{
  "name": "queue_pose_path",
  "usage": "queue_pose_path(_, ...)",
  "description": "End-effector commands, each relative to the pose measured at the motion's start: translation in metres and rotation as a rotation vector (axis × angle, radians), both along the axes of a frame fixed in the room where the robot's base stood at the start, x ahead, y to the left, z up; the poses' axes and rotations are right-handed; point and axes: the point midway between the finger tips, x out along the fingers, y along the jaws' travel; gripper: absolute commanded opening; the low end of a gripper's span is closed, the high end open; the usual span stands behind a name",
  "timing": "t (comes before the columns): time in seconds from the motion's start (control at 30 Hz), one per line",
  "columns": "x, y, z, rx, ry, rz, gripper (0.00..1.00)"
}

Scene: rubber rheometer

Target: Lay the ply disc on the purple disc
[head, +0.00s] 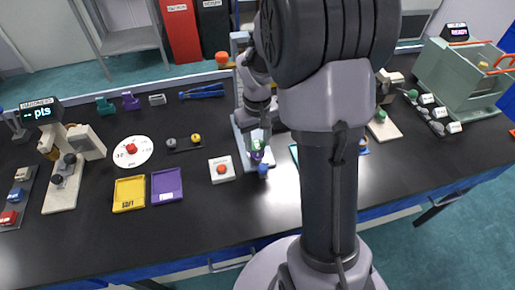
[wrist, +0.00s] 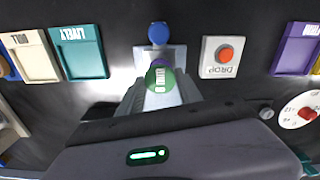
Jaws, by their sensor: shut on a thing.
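My gripper (wrist: 160,92) points down at the small grey device in the middle of the bench. Its jaws are shut on a green disc with a pale label, which I take to be the ply disc (wrist: 154,84). In the head view my gripper (head: 257,141) is small and partly hidden by my arm. The purple disc (head: 257,156) shows just below the green there, on the device's pale base (head: 285,181). In the wrist view only a purple edge (wrist: 159,64) shows behind the green disc. I cannot tell whether the two discs touch.
A blue knob (wrist: 158,33) stands at the device's front. A DROP box with a red button (wrist: 225,55) is beside it. Yellow (head: 129,193) and purple (head: 166,186) trays lie left. Teal (wrist: 79,50) and cream (wrist: 33,55) trays lie on the other side. The front bench is clear.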

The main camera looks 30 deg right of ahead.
Motion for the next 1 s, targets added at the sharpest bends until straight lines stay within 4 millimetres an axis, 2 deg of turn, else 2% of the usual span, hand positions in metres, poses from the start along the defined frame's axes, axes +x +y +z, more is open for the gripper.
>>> queue_pose_path(0.03, -0.001, 0.0, -0.015, 0.0, 0.002, 0.0, 0.04)
queue_pose_path(0.1, -0.001, 0.001, -0.029, 0.001, 0.004, 0.0, 0.04)
queue_pose_path(0.47, 0.0, 0.001, -0.031, 0.0, 0.001, 0.0, 0.04)
queue_pose_path(0.5, 0.0, 0.001, -0.03, 0.0, 0.001, 0.0, 0.49)
queue_pose_path(0.57, 0.0, 0.001, -0.03, 0.0, 0.001, 0.0, 0.61)
queue_pose_path(0.87, 0.0, 0.001, -0.029, 0.0, 0.001, -0.001, 0.63)
queue_pose_path(0.97, 0.0, 0.001, -0.016, 0.0, 0.0, -0.001, 0.63)
queue_pose_path(1.0, 0.0, 0.001, -0.006, 0.0, -0.002, -0.001, 0.63)
